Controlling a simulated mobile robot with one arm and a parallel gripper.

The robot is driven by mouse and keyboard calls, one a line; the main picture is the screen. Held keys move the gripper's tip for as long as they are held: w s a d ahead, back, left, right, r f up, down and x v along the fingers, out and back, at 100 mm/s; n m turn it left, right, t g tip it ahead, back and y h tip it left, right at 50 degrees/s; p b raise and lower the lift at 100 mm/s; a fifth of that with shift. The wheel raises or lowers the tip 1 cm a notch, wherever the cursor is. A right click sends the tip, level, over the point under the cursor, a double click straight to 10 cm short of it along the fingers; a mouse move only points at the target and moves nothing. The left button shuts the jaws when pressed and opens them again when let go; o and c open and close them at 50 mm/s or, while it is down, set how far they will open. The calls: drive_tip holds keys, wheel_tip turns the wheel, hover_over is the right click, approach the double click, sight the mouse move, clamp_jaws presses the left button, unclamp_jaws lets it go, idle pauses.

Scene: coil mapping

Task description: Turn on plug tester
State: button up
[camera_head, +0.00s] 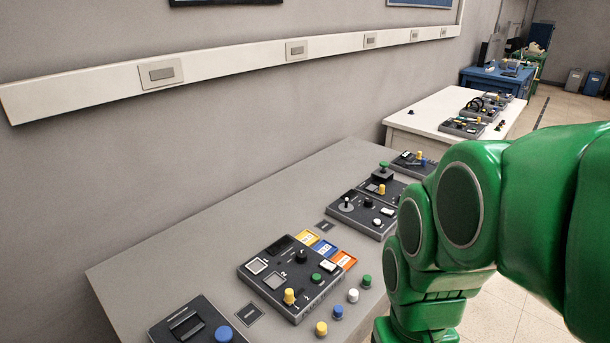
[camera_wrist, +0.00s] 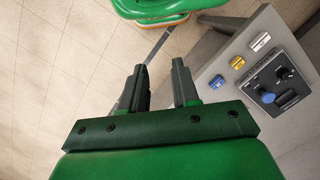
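Several dark control boxes sit on the grey table, and I cannot tell which is the plug tester. The middle box (camera_head: 292,274) has yellow, green and black knobs and square panels. A box at the near edge (camera_head: 190,325) has a blue knob (camera_head: 223,334) and is cut off by the frame. In the wrist view a dark box (camera_wrist: 280,82) with a blue knob (camera_wrist: 268,97) lies to the right of my gripper. My gripper (camera_wrist: 158,68) has its two dark green fingers apart with nothing between them. It points past the table's edge, over the floor. My green arm hides part of the head view.
The grey table (camera_head: 190,258) stands along the wall, its left part bare. Loose blue, yellow, white and green pegs (camera_head: 353,295) stand beside the middle box. More boxes (camera_head: 364,212) stand farther back, and a white table (camera_head: 430,112) lies beyond.

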drive_tip(key=w+n, duration=0.2)
drive_tip(key=w, duration=0.1)
drive_tip(key=w+r+n, duration=0.1)
drive_tip(key=w+n, duration=0.1)
drive_tip(key=w, duration=0.2)
drive_tip(key=w+r+n, duration=0.1)
drive_tip(key=w+n, duration=0.1)
drive_tip(key=w, duration=0.2)
drive_tip(key=shift+a, duration=0.25)
clamp_jaws()
drive_tip(key=w+a+f+n, duration=0.1)
drive_tip(key=w+f+n, duration=0.2)
drive_tip(key=w+n, duration=0.4)
drive_tip(key=w+a+f+n, duration=0.2)
drive_tip(key=w+n, duration=0.4)
drive_tip(key=w, duration=0.9)
drive_tip(key=w+a+f+n+h, duration=0.1)
drive_tip(key=w+a+f+n, duration=0.1)
drive_tip(key=w+f+n, duration=0.2)
drive_tip(key=shift+w+n+t, duration=0.3)
drive_tip(key=shift+w+n, duration=1.5)
drive_tip(key=shift+w, duration=2.3)
drive_tip(key=shift+f, duration=0.1)
